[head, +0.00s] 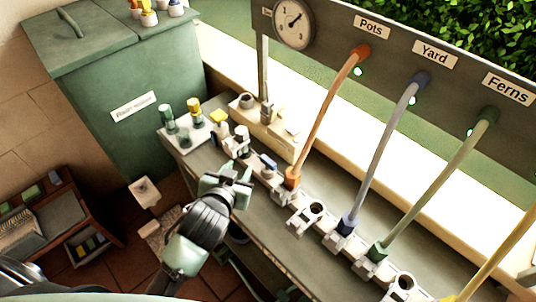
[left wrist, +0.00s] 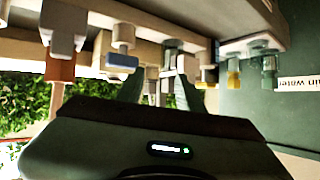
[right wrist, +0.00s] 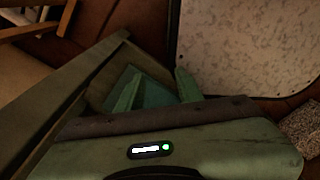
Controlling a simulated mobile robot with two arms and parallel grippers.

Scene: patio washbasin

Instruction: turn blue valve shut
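The blue valve (head: 268,163) is a small blue handle on a pale fitting along the bench, left of the orange hose's connector. It also shows in the left wrist view (left wrist: 122,62), just left of my fingers. My left gripper (head: 236,174) is at the bench's front edge, left of the blue valve and apart from it in the head view. In the left wrist view its fingers (left wrist: 160,88) are spread, with pale fittings beyond and between them. My right gripper (right wrist: 157,88) is out of the head view; its fingers are spread and nothing is visibly held.
Several hoses run from the panel signs Pots (head: 371,27), Yard (head: 435,53) and Ferns (head: 508,89) to bench connectors. A gauge (head: 294,23) is above. Yellow and green fittings (head: 194,108) stand at the bench's left end, near a green tank (head: 150,75).

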